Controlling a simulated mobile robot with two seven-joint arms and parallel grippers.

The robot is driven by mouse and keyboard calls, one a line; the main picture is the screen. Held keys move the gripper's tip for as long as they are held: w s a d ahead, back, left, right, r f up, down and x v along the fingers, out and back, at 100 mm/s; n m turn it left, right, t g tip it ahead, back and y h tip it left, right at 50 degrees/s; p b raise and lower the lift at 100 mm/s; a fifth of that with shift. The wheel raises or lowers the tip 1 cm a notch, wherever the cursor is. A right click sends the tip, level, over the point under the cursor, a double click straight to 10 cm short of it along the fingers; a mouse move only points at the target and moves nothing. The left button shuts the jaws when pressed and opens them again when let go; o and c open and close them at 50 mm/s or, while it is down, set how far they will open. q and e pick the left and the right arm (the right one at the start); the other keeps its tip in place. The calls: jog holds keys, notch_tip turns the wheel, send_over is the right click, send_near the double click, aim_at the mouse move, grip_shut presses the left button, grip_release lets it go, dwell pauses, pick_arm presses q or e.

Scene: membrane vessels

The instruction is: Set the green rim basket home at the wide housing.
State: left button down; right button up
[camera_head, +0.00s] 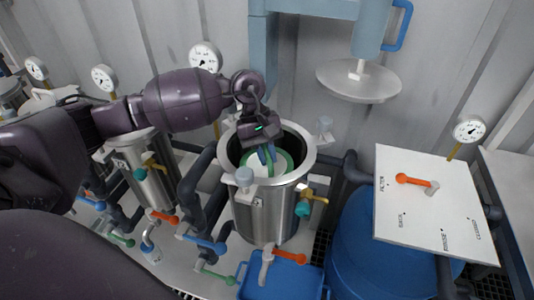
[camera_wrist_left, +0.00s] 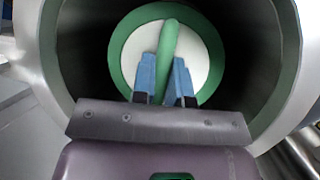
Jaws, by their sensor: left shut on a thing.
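The wide housing (camera_head: 262,211) is an open steel vessel in the middle of the head view. Its rim (camera_wrist_left: 289,60) surrounds the left wrist view. The green rim basket (camera_head: 287,161) is inside the housing's mouth, with a white disc inside a green ring. In the left wrist view the basket (camera_wrist_left: 124,48) sits down in the dark bore, with dark space around it. My left gripper (camera_head: 267,157) reaches into the mouth from above. Its blue fingers (camera_wrist_left: 166,82) are shut on the basket's green handle bar. Whether the basket touches a seat is hidden. My right gripper is not in view.
A round steel lid (camera_head: 358,83) hangs from a blue arm at upper right. A narrower vessel (camera_head: 148,181) stands at left. A white panel (camera_head: 435,205) with an orange lever and a blue drum (camera_head: 360,255) are at right. Clamp knobs stand around the housing rim.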

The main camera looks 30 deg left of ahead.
pick_arm(q)
jog(key=c, duration=1.1)
grip_release()
jog(key=shift+o, duration=0.2)
jog(key=shift+f, duration=0.1)
jog(key=shift+a+r, duration=0.15)
jog(key=shift+r, duration=0.15)
jog(key=v, duration=1)
jog(key=shift+r, duration=0.15)
